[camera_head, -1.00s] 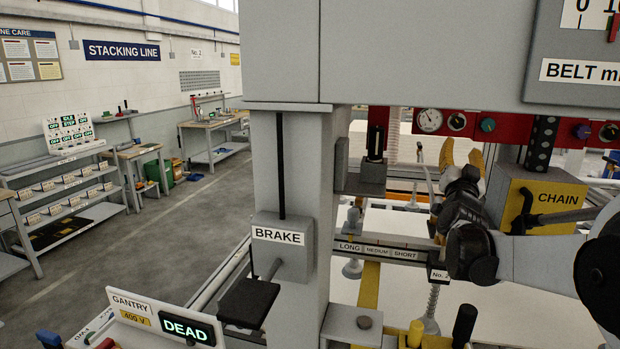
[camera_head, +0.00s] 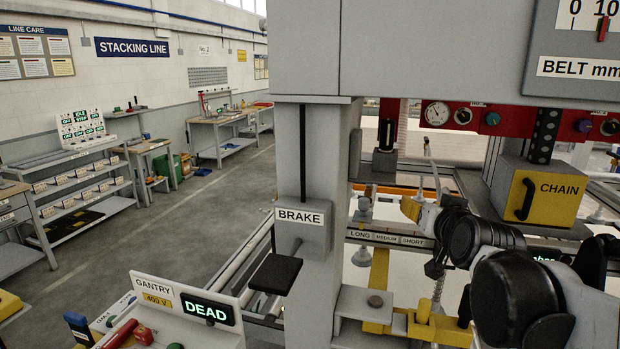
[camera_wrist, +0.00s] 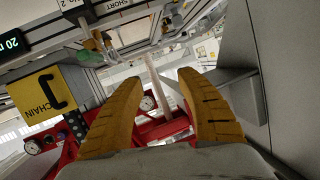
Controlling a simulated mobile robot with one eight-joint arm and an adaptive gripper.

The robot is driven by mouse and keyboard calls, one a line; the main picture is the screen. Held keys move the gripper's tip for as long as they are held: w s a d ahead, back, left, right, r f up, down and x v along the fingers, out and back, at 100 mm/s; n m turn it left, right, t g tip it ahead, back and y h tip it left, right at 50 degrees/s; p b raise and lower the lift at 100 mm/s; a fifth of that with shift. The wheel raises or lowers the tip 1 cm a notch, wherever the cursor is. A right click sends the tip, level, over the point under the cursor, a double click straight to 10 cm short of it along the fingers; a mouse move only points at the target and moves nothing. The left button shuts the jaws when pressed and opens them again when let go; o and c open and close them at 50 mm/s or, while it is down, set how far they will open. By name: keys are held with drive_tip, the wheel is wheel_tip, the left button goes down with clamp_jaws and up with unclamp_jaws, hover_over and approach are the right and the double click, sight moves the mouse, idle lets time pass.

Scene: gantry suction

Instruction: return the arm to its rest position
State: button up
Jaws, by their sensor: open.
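My gripper (camera_wrist: 165,100) shows in the wrist view as two yellow fingers spread apart, with nothing between them. In the head view my gripper (camera_head: 411,204) is only partly seen, its yellow fingertip just right of the grey post, at the end of my black and white arm. The arm reaches in from the lower right. The yellow CHAIN box (camera_head: 552,195) with its black handle stands to the right of my gripper, apart from it. It also shows in the wrist view (camera_wrist: 45,95).
A grey post with the BRAKE box (camera_head: 302,228) and black pedal stands left of the arm. The GANTRY panel (camera_head: 160,300) reads DEAD. A red gauge panel (camera_head: 470,117) lies behind. Shelves (camera_head: 85,195) and benches line the left wall; the floor between is clear.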

drive_tip(key=s+a+f+n+g, duration=0.1)
drive_tip(key=s+a+f+g, duration=0.15)
drive_tip(key=s+f, duration=0.5)
drive_tip(key=s+a+f+n+g, duration=0.1)
drive_tip(key=s+f+g, duration=0.3)
drive_tip(key=s, duration=0.7)
drive_tip(key=s+a+f+g, duration=0.1)
drive_tip(key=s+f+g, duration=0.1)
drive_tip(key=s+f, duration=0.6)
wheel_tip(320, 180, down, 13)
drive_tip(key=b, duration=1.4)
drive_tip(key=shift+s+a+f+y, duration=0.15)
drive_tip(key=shift+s+a+y, duration=0.05)
drive_tip(key=shift+y, duration=0.1)
drive_tip(key=shift+t, duration=0.25)
